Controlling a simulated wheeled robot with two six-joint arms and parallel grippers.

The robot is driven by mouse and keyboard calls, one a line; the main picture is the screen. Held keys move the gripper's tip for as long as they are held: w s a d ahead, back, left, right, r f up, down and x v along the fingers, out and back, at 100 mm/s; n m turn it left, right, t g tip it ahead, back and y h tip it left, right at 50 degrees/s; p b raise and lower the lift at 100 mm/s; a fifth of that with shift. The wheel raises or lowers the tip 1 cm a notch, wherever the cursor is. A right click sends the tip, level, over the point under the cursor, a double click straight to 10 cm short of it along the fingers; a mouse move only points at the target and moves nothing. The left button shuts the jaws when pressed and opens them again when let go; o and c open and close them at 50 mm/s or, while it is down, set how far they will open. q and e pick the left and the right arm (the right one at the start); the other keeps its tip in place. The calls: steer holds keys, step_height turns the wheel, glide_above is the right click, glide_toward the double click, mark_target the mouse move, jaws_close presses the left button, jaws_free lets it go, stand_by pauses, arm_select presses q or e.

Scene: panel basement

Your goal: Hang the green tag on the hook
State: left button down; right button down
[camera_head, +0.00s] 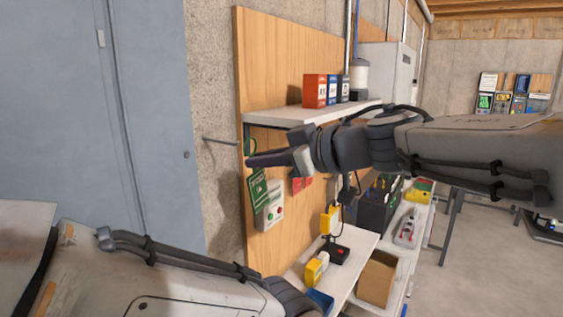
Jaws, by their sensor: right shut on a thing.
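The green tag (259,190) is a flat card with pale print. It hangs slightly tilted below the fingers of my right gripper (251,161), which is shut on it. A green loop (250,141) shows just above the fingers. A thin metal rod (220,142), which looks like the hook, juts out to the left near the wooden panel's left edge. The tag and its loop are to the right of the rod's free end; their distance in depth is hard to tell. My left arm crosses the bottom left, and its gripper is out of view.
A shelf (290,114) with several small boxes is above my right gripper. A white button box (270,208) and red tags (302,184) are on the wooden panel (283,50). A lower shelf (352,243) holds yellow items. A grey door (150,110) stands left.

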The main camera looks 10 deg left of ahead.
steer(key=x, duration=0.4)
steer(key=shift+a+r+p, duration=0.15)
steer(key=shift+a+p, duration=0.2)
steer(key=shift+a, duration=0.1)
stand_by(0.3)
stand_by(0.6)
steer(key=c, duration=0.9)
jaws_free()
steer(key=shift+o, duration=0.2)
